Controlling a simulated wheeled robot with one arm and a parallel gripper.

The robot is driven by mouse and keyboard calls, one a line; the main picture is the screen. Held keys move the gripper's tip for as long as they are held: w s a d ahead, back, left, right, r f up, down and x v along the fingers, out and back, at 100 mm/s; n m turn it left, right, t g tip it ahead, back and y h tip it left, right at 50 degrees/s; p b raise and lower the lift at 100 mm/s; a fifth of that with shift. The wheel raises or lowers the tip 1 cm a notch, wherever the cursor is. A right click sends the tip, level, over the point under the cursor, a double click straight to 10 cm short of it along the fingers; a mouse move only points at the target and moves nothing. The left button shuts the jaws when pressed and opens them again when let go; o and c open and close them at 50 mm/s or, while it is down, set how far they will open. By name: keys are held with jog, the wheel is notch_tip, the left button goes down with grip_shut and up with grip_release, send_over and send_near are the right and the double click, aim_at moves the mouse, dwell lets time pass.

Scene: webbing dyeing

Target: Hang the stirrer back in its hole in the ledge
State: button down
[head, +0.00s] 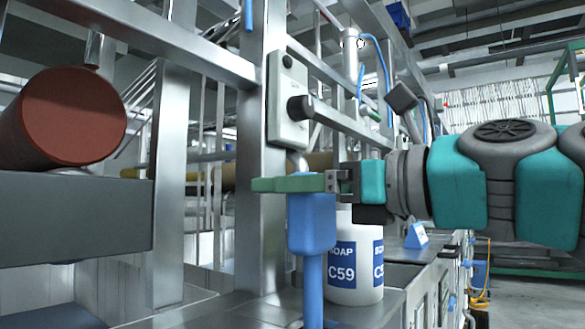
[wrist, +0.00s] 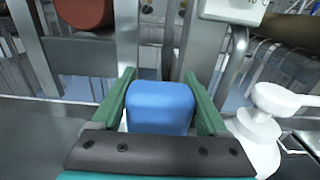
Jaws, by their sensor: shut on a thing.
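The stirrer (head: 312,222) is blue, with a thick block-like handle and a thinner shaft running straight down out of the bottom of the head view. It looks upright. My gripper (head: 290,184) has its green fingers shut on the top of the handle. In the wrist view the handle (wrist: 160,108) sits between the two fingers (wrist: 161,92). A flat steel surface (head: 205,308), possibly the ledge, lies low behind the shaft. I cannot make out the hole, and the stirrer's lower end is hidden.
A white soap container (head: 354,268) marked C59 stands close behind and right of the stirrer; its pump top (wrist: 280,100) shows in the wrist view. A steel post (head: 261,220) carries a grey control box (head: 288,100). A red roller (head: 72,115) is at left.

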jog(key=shift+f+b, duration=0.8)
jog(key=shift+f, duration=2.95)
grip_release()
jog(key=shift+v, duration=4)
